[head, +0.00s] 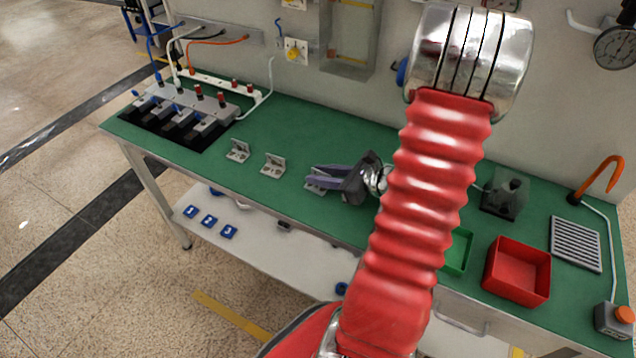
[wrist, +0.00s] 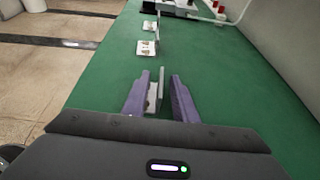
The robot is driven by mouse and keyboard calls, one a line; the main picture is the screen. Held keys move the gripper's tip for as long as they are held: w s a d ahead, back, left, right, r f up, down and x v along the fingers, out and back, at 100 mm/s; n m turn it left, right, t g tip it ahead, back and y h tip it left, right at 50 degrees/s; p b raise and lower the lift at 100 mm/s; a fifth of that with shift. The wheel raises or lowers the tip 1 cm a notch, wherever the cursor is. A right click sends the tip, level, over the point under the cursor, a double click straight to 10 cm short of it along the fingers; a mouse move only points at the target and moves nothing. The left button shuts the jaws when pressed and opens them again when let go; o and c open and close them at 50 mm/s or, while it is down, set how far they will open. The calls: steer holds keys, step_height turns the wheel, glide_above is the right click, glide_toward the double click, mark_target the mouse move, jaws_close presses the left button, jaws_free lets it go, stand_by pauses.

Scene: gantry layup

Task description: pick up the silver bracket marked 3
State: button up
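My gripper (head: 325,178) has purple fingers and reaches over the green bench top from the right. In the wrist view my gripper (wrist: 160,95) is open, with one finger on each side of a silver bracket's upright plate (wrist: 153,98). The plate is close to the left finger, with a gap to the right finger. This bracket (head: 314,187) is partly hidden by the fingers in the head view. Two more silver L-shaped brackets stand to its left, a middle one (head: 273,166) and a far left one (head: 238,152). I cannot read any number on the brackets.
Blue tags marked 1 (head: 190,211), 2 (head: 209,221) and 3 (head: 229,232) show at the lower shelf. A black fixture with clamps (head: 190,118) is at the bench's left end. A red bin (head: 518,272) and green tray (head: 458,252) are at the right.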

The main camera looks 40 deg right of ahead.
steer(key=shift+c, duration=0.4)
jaws_close()
stand_by(0.4)
